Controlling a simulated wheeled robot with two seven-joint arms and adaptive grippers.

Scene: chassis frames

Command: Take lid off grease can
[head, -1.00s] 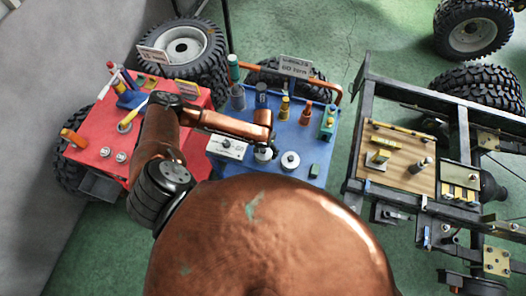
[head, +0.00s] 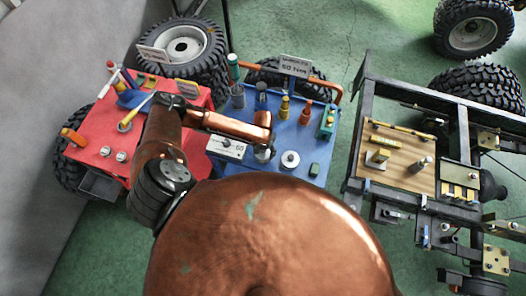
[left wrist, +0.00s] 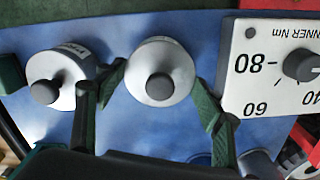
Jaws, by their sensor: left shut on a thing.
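My left gripper (left wrist: 160,100) has its two green-tipped fingers on either side of a round white lid with a dark knob, the grease can lid (left wrist: 167,57) in the left wrist view. The fingers are shut on it. The can's body is hidden under the lid in that view. In the head view my left gripper (head: 264,152) is over the blue cart top, mostly hidden by its own wrist. A second white round can (left wrist: 72,62) with a dark knob and a label stands beside it, outside the fingers. My right gripper is not in view.
A white dial box (head: 226,147) stands close left of the gripper on the blue cart (head: 240,172). Bottles, including an orange one (head: 305,113), stand behind. A red cart (head: 88,155) is at left, and a metal chassis frame (head: 350,155) at right.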

